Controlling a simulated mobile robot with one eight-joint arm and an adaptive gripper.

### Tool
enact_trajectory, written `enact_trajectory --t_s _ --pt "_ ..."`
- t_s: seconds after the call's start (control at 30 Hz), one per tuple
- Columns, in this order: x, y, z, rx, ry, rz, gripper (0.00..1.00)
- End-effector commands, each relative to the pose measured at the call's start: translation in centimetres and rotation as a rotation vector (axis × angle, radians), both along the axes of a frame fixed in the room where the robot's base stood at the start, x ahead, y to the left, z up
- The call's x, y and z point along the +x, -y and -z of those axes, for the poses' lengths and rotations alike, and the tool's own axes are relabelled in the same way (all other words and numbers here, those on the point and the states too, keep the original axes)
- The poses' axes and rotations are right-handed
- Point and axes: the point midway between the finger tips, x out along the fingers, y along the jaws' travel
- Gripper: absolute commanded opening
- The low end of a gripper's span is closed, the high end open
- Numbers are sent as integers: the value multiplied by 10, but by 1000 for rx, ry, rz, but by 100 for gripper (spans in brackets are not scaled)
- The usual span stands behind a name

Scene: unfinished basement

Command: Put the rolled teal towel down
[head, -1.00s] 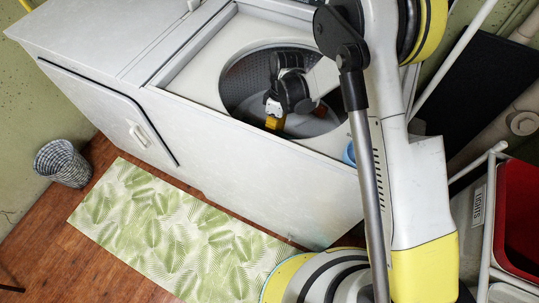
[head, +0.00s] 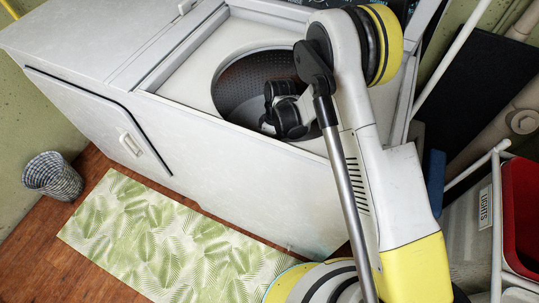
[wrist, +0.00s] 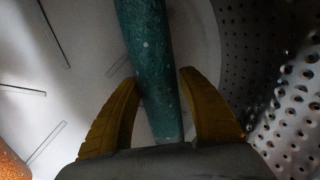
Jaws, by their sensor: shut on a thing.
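The rolled teal towel (wrist: 152,60) is a long roll running from the top edge of the wrist view down between the two yellow fingers. My gripper (wrist: 160,80) is shut on it, one finger on each side. In the head view my wrist is down in the round opening of the top-loading washer (head: 240,160), and its fingers and the towel are hidden there. The wrist view shows the drum's perforated metal wall (wrist: 275,65) at right and a pale slotted surface (wrist: 60,60) at left. I cannot tell whether the towel touches the drum.
An orange thing (wrist: 12,165) shows at the lower left of the wrist view. A leaf-pattern mat (head: 160,235) lies on the floor, with a woven basket (head: 52,176) beyond its left end. A rack with a red bin (head: 520,215) stands at right.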

Motion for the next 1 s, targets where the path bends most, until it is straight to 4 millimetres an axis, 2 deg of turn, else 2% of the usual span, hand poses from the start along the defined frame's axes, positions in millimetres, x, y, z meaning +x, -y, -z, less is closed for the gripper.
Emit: enact_trajectory --t_s 0.3,0.33,0.4,0.77,0.87,1.0 --pt "0 0 7 0 0 0 17" --pt "0 0 7 0 0 0 53" --pt "0 0 7 0 0 0 71" --pt "0 0 3 0 0 0 71" --pt "0 0 -10 0 0 0 71" --pt "8 3 -42 -1 0 2 71"
